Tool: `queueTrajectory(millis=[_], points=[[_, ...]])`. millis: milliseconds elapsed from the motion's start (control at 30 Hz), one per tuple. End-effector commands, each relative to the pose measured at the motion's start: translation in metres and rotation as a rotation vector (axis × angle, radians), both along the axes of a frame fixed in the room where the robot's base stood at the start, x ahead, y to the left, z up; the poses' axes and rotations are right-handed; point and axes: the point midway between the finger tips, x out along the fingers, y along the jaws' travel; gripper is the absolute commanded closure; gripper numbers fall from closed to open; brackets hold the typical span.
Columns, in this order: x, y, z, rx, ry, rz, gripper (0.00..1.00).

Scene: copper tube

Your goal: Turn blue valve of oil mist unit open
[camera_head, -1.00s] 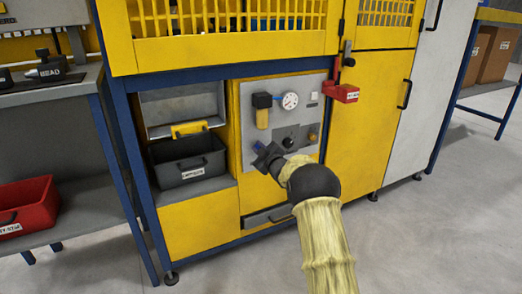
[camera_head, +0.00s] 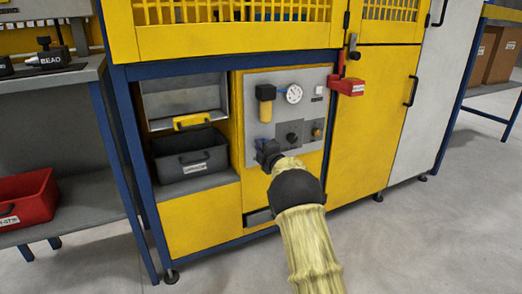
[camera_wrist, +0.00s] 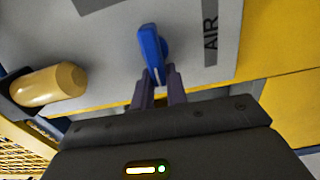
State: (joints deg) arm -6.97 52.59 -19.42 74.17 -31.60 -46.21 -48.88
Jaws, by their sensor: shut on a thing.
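The blue valve (camera_wrist: 151,50) is a small blue lever handle on the grey panel, next to a label reading AIR. My gripper (camera_wrist: 158,78) is shut on the end of the blue lever in the wrist view. In the head view my gripper (camera_head: 267,149) is at the lower left of the oil mist unit's grey panel (camera_head: 283,84), and the blue valve (camera_head: 263,143) shows only as a small blue bit beside it. My forearm and gripper hide most of the valve there.
The panel carries a round gauge (camera_head: 294,94), an amber bowl (camera_head: 266,112) and dark knobs (camera_head: 292,137). A red box (camera_head: 347,86) juts out at upper right. A dark bin (camera_head: 189,157) sits in the open compartment to the left. The floor at right is clear.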

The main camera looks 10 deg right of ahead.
Motion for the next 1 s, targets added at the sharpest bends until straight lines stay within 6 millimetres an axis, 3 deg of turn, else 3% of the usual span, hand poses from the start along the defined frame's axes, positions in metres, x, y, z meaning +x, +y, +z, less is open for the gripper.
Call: queueTrajectory(millis=[567, 600, 667, 1000], points=[[-0.0003, 0.0003, -0.0038, -0.041, -0.008, 0.001, 1.00], [-0.0003, 0.0003, -0.0038, -0.041, -0.008, 0.001, 0.78], [-0.0003, 0.0003, -0.0036, -0.041, -0.008, 0.001, 0.66], [-0.0008, -0.0006, -0.0018, -0.040, -0.011, 0.000, 0.64]])
